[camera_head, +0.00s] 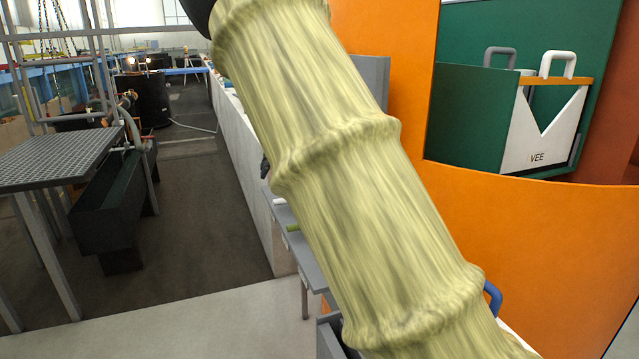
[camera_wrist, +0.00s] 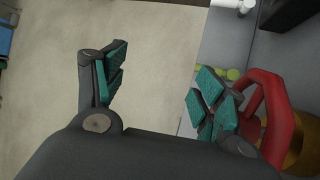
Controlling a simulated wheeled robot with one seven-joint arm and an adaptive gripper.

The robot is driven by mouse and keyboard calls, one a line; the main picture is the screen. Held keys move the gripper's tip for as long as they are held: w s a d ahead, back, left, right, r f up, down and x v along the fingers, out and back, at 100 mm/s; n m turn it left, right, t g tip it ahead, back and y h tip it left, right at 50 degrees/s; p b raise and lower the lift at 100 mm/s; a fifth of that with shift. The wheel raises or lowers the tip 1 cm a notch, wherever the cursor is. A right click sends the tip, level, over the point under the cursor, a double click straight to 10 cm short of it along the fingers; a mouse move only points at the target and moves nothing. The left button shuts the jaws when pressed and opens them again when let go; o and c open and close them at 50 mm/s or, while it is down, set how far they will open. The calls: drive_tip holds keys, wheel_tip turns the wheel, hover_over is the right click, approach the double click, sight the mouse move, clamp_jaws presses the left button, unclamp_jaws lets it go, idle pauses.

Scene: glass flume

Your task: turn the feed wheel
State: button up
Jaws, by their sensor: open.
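A red wheel (camera_wrist: 274,112), which looks like the feed wheel, is at the right of the wrist view. Only part of its rim shows; my right finger and the frame edge hide some of it. My gripper (camera_wrist: 162,68) is open and empty, with teal pads on both fingers. The wheel is outside the jaws, just beyond the right finger; I cannot tell whether they touch. In the head view my sleeved arm crosses the middle, and neither the gripper nor the red wheel shows.
A brass-coloured part (camera_wrist: 306,150) is by the wheel. A white cylinder (camera_wrist: 232,4) is above. In the head view an orange curved wall (camera_head: 540,240) and a white plate marked VEE (camera_head: 535,135) are at right. A grated platform (camera_head: 55,155) is at left; floor (camera_head: 205,215) between is clear.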

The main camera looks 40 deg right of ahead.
drive_tip(key=s+d+r+n+h+p, duration=0.1)
drive_tip(key=s+d+r+n+h, duration=0.15)
drive_tip(key=d+r, duration=0.4)
drive_tip(key=s+f+m+g+p, duration=0.1)
drive_tip(key=s+g+p, duration=0.15)
drive_tip(key=s, duration=0.45)
drive_tip(key=shift+h, duration=0.35)
drive_tip(key=x, duration=0.3)
drive_tip(key=p+x, duration=0.1)
drive_tip(key=x, duration=0.3)
drive_tip(key=p+x, duration=0.1)
drive_tip(key=x, duration=0.2)
drive_tip(key=shift+w+d+f, duration=0.2)
drive_tip(key=shift+w+d, duration=0.05)
drive_tip(key=shift+d, duration=0.05)
drive_tip(key=shift+c, duration=0.5)
drive_tip(key=c, duration=1.4)
drive_tip(key=shift+o, duration=0.2)
